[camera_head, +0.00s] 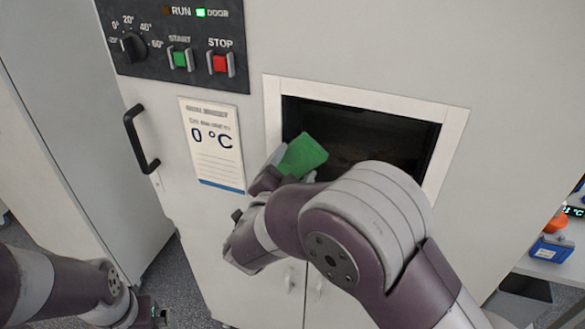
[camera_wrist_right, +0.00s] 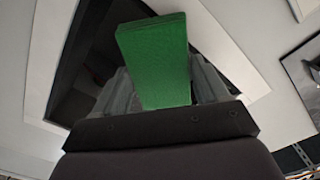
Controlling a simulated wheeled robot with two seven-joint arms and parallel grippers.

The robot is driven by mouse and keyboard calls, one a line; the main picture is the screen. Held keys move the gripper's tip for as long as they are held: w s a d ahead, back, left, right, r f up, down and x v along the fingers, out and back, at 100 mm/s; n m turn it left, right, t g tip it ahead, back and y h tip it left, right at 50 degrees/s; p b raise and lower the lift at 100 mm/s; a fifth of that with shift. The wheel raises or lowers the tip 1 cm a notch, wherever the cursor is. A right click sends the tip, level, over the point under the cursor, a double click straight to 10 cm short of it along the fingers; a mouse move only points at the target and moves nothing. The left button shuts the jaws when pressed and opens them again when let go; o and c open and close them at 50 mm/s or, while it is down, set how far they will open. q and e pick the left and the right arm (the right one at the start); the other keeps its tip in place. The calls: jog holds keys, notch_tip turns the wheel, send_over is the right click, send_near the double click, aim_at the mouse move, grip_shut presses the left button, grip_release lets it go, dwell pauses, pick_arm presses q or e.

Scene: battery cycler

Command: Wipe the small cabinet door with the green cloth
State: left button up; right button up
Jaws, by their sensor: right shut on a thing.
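The green cloth (camera_head: 303,156) looks like a small flat block. My right gripper (camera_head: 284,172) is shut on it and holds it in front of the lower left part of a white-framed dark window or opening (camera_head: 455,130) in the cabinet front. The cloth also shows in the right wrist view (camera_wrist_right: 155,50), between the fingers, with the white frame (camera_wrist_right: 40,60) behind it. I cannot tell whether the cloth touches the surface, nor which panel is the small door. My right arm hides the frame's lower edge. My left gripper (camera_head: 152,313) is at the bottom left, its fingers unclear.
A control panel (camera_head: 140,74) with a dial, START and STOP buttons is at the upper left. Below it are a black handle (camera_head: 138,140) and a 0 °C card (camera_head: 213,170). Lower doors (camera_head: 262,295) have small handles.

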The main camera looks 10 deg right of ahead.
jog(key=shift+w+d, duration=0.2)
jog(key=shift+w, duration=0.05)
